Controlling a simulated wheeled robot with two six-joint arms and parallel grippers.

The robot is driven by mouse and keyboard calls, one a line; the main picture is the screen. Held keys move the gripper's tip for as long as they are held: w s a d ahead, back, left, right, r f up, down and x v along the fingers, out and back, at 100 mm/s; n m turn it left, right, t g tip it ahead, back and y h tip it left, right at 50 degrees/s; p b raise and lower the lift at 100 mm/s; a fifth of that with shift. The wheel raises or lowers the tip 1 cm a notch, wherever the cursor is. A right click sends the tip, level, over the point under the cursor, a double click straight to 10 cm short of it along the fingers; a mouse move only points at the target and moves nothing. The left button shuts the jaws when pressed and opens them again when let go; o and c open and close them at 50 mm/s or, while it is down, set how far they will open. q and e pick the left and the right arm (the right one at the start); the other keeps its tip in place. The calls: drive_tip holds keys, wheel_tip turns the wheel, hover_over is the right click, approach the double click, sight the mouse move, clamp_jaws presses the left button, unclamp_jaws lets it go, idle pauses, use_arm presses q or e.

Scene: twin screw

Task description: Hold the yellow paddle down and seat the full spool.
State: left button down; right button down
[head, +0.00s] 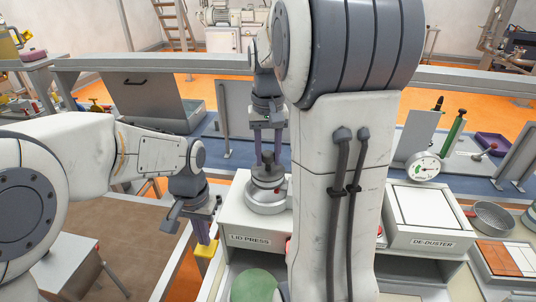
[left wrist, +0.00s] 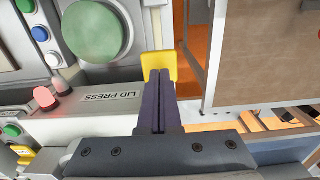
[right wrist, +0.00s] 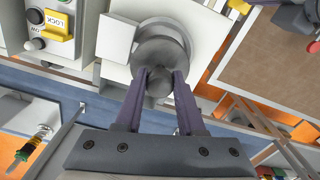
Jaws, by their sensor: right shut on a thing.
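The yellow paddle (head: 207,249) sticks out at the left of the lid press (head: 250,239) in the head view. My left gripper (head: 205,238) points down at it with its fingers together. In the left wrist view the paddle (left wrist: 160,63) shows just past the fingertips (left wrist: 159,82); I cannot tell whether they press on it. My right gripper (right wrist: 160,76) is shut on the knob of the grey spool (right wrist: 152,50). The spool sits over the round holder (head: 264,206) on the press, upright. How deep it sits is hard to tell.
A yellow LOCK plate (right wrist: 60,26) is beside the press in the right wrist view. The de-duster (head: 424,212) stands right of my right arm, which hides the bench between. A large green button (left wrist: 97,30) and a red light (left wrist: 44,98) are near my left gripper.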

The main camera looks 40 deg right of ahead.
sight(268, 170)
use_arm(q)
drive_tip(key=shift+f, duration=0.25)
drive_tip(key=shift+f, duration=1.4)
use_arm(e)
drive_tip(key=shift+f, duration=0.2)
drive_tip(key=shift+s+a+f, duration=0.1)
drive_tip(key=shift+f, duration=0.2)
drive_tip(key=shift+f, duration=0.4)
drive_tip(key=shift+f, duration=0.35)
drive_tip(key=shift+f, duration=0.35)
idle(0.7)
drive_tip(key=shift+f, duration=0.75)
drive_tip(key=shift+f, duration=0.35)
